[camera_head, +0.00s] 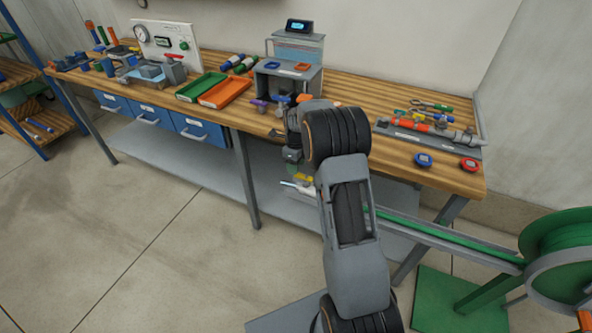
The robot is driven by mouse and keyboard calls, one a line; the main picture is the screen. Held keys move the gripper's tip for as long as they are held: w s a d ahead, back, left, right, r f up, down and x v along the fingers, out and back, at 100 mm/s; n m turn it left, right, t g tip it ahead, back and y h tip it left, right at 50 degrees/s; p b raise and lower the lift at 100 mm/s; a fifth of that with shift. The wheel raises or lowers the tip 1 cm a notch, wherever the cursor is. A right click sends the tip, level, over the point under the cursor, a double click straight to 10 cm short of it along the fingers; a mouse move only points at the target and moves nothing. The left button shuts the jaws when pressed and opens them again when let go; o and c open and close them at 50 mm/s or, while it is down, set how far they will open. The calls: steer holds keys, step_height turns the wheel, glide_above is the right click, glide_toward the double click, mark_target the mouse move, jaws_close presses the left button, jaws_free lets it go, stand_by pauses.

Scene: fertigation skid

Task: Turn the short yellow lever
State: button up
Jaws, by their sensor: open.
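A small yellow piece (441,117) shows at the orange and grey pipe assembly (418,126) on the right part of the bench. It is too small to tell whether it is the short lever. Another small yellow part (303,176) shows below the bench's front edge, just beside my gripper (293,166) in the picture. I cannot tell what it belongs to. My gripper is open and hangs in front of the bench's front edge, pointing down. It is well to the left of the pipe assembly. My arm hides part of the bench.
A grey stand with a display (298,60) is behind my gripper, with small colored-handled parts around its foot. Green (201,87) and orange (225,92) trays lie left of it. Blue (424,160) and red (469,165) round pieces lie front right. A green reel (556,250) stands right.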

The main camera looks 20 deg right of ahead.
step_height(320, 180, up, 10)
steer(key=shift+r, duration=0.15)
stand_by(0.7)
steer(key=s+a+r+n+t+p, duration=0.1)
steer(key=s+a+r+n+p, duration=0.1)
steer(key=s+n, duration=0.7)
steer(key=s+a+r+n+t+p, duration=0.1)
steer(key=s+a+r+n+p, duration=0.1)
steer(key=s+a+r+n, duration=0.3)
steer(key=s+a+r+n+t+p, duration=0.1)
steer(key=s+a+r+n+p, duration=0.1)
steer(key=s+n, duration=1)
steer(key=shift+s+a+r+n+t, duration=0.3)
steer(key=shift+s+a+r+n, duration=0.1)
steer(key=shift+a+r+n, duration=0.4)
